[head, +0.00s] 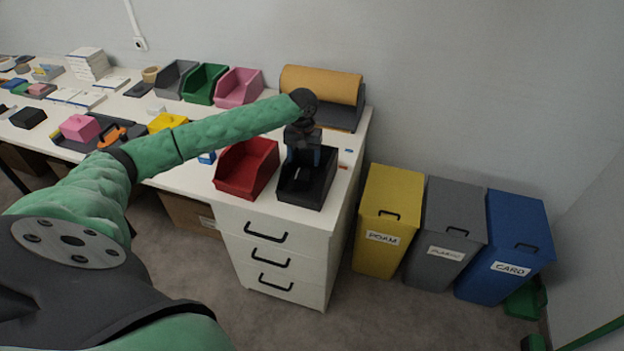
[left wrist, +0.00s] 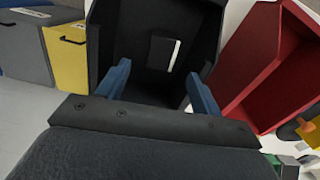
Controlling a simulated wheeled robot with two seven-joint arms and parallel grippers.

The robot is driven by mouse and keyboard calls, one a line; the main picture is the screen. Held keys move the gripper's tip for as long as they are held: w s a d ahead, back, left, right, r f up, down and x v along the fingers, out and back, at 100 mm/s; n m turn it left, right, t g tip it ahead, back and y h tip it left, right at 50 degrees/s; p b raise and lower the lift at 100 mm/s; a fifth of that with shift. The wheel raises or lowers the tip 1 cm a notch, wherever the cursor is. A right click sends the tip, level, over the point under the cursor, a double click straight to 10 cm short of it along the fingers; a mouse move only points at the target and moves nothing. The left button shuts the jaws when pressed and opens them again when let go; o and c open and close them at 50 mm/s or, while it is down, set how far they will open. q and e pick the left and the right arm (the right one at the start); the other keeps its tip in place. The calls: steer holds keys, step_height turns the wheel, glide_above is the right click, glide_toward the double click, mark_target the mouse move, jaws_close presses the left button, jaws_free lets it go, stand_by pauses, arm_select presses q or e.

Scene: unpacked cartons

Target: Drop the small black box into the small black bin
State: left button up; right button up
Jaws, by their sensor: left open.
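The small black bin (head: 322,189) stands at the right end of the table. It fills the upper middle of the left wrist view (left wrist: 105,30). A small black box (left wrist: 161,53) with a white strip on one side lies inside it, on the floor of the bin as far as I can tell. My left gripper (head: 303,158) points down over the bin. Its two blue fingers are apart in the left wrist view (left wrist: 160,87), with nothing held between them and the box beyond their tips. In the head view the gripper mostly hides the box. My right gripper does not show.
A red bin (head: 235,183) stands just left of the black bin. Grey, green and pink bins line the back, beside a brown roll (head: 320,84). Another dark box (head: 28,117) lies far left. Yellow, grey and blue waste bins stand on the floor at right.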

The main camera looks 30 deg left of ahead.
arm_select(q)
step_height(320, 180, up, 7)
steer(key=b, duration=0.1)
steer(key=shift+b, duration=0.4)
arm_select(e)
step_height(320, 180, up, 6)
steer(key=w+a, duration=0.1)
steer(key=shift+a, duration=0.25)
arm_select(q)
steer(key=shift+f, duration=0.1)
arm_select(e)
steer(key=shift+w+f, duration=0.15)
